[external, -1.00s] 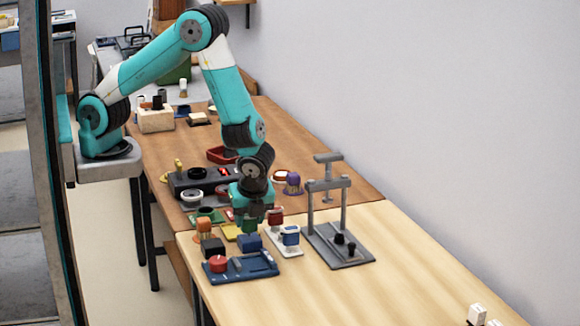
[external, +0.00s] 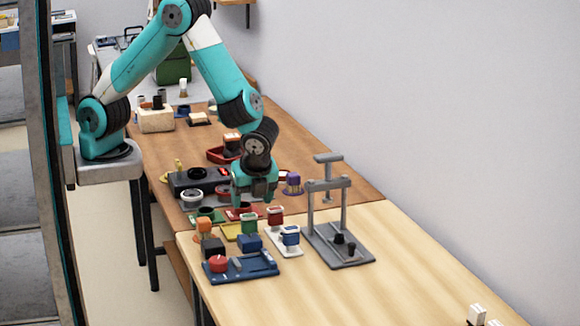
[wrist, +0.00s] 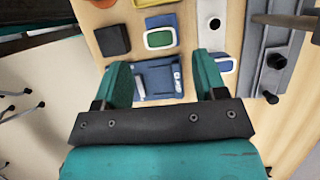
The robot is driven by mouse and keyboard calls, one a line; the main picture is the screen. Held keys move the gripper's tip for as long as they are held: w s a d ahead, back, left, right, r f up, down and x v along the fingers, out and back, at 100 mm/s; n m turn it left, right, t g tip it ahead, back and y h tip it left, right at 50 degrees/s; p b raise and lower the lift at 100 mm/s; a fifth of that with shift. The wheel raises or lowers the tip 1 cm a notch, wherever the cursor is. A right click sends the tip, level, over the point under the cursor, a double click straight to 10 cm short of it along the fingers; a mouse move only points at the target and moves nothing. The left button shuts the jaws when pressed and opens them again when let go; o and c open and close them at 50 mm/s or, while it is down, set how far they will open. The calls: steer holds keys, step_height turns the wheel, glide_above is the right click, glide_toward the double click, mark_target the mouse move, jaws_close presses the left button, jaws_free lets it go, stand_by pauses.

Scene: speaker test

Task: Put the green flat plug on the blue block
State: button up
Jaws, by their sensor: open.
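The green flat plug (external: 249,223), with a pale oval face, stands upright on top of the blue block (external: 250,243) in the external view. In the wrist view the plug (wrist: 160,38) is seen from above, with the blue block (wrist: 160,20) showing beyond its far edge. My gripper (external: 255,201) is above and behind the plug, apart from it. Its two fingers (wrist: 165,80) are spread with nothing between them. Part of the block's top is hidden under the plug.
A black block (external: 212,247) is left of the blue block, and a blue tray (external: 262,268) with a red knob lies in front. A white plate (external: 290,252) with plugs and a grey stand (external: 325,232) are to the right.

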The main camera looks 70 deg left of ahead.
steer(key=v, duration=0.5)
steer(key=w+a+r+n, duration=0.1)
steer(key=a+r+n, duration=0.35)
steer(key=a, duration=0.55)
steer(key=w+a+r+n, duration=0.1)
steer(key=a+r+n, duration=0.4)
steer(key=a, duration=0.4)
steer(key=s+a+r+n, duration=0.2)
steer(key=s+a+n, duration=0.5)
steer(key=a+n, duration=0.1)
steer(key=s+a+r+n, duration=0.2)
steer(key=s+a+n, duration=0.5)
steer(key=a, duration=0.3)
steer(key=shift+s+r+n, duration=0.35)
steer(key=shift+s, duration=0.45)
